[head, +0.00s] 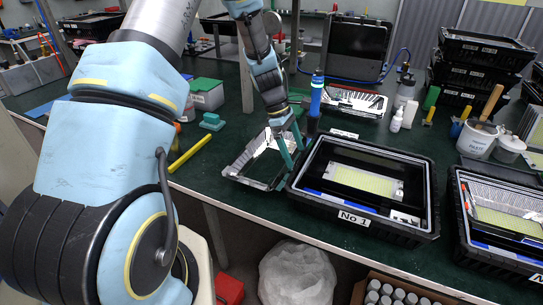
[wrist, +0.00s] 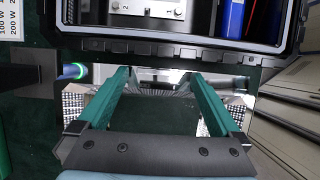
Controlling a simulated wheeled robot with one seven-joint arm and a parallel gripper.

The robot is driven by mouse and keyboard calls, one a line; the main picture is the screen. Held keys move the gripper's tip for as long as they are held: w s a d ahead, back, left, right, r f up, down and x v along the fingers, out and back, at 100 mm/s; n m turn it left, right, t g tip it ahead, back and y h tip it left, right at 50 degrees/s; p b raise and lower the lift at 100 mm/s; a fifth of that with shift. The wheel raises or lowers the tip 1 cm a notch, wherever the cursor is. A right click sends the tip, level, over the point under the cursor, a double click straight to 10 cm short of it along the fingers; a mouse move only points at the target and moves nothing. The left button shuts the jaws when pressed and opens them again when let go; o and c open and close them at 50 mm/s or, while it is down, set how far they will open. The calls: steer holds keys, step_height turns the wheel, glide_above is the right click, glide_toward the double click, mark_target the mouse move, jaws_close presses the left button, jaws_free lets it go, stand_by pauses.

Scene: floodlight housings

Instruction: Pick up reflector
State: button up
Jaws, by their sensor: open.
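The reflector (head: 240,168) is a shiny, open rectangular frame with sloped mirror walls. It lies on the green bench top, left of the black crate marked No 1. In the wrist view its bright walls (wrist: 75,105) show to both sides of and between the fingers. My gripper (head: 291,158) is open, with its teal fingers pointing down at the reflector's right end. In the wrist view my gripper (wrist: 160,76) has its fingers wide apart, with dark green bench between them. I cannot tell whether the fingertips touch the reflector. A similar shiny frame (head: 355,101) lies farther back.
The No 1 crate (head: 420,228) stands close to the right of my gripper; its wall (wrist: 170,48) crosses the wrist view. A blue bottle (head: 317,92) stands just behind. A yellow rod (head: 188,154) lies to the left. Another crate (head: 500,255) is at the right.

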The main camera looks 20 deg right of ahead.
steer(key=shift+f, duration=0.1)
jaws_close()
stand_by(0.8)
